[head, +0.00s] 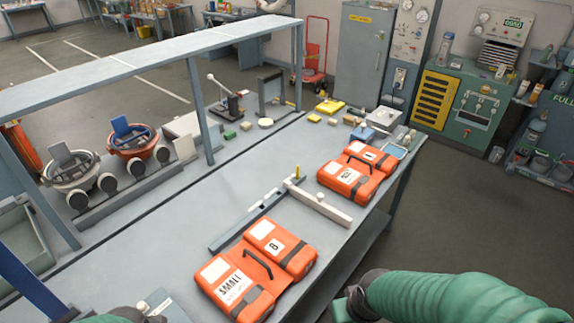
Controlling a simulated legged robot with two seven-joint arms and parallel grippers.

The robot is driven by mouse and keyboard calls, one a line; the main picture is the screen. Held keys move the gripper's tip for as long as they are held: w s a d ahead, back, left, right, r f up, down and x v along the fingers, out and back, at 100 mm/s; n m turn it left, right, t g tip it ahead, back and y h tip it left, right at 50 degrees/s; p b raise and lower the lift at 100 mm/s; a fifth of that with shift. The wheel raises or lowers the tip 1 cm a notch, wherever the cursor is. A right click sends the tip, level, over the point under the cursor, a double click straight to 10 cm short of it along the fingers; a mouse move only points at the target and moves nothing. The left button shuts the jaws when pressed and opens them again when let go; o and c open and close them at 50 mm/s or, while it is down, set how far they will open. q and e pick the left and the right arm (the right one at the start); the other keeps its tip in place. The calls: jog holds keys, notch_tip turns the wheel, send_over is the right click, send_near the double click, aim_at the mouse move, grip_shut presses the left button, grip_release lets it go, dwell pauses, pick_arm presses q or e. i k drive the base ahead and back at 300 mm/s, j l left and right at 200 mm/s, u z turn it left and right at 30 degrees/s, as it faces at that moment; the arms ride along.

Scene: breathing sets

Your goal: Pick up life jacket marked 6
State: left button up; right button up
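Two orange life jackets lie on the grey workbench (215,212). The near life jacket (257,268) has a black handle, a white label reading SMALL and another label with one digit that looks like 6 or 8. The far life jacket (354,175) lies near the bench's right edge; its small labels are not clearly legible. My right gripper (346,305) is to the right of the near jacket, apart from it and low in the picture. My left gripper (152,306) is at the bottom edge, left of the near jacket and mostly cut off. Neither gripper's fingers show clearly.
A white bar (318,203) and a grey bar (248,220) lie between the jackets. Two round pots (134,139) stand at the left under a raised shelf (130,58). Small yellow and green blocks lie at the back.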

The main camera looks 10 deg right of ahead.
aim_at(356, 175)
jog(key=i+l+u, duration=0.1)
jog(key=l+u, duration=0.15)
jog(key=u, duration=0.2)
jog(key=i+l+u, duration=0.1)
jog(key=l+u, duration=0.15)
jog(key=u, duration=0.2)
jog(key=l+u, duration=0.6)
jog(key=u, duration=0.25)
jog(key=l+u, duration=0.3)
jog(key=u, duration=0.15)
jog(key=k+l+u, duration=0.15)
jog(key=u, duration=0.3)
jog(key=k+l+u, duration=0.4)
jog(key=k+l, duration=0.45)
jog(key=l, duration=0.3)
jog(key=k+l+u, duration=0.4)
jog(key=k+l, duration=1)
jog(key=k, duration=0.25)
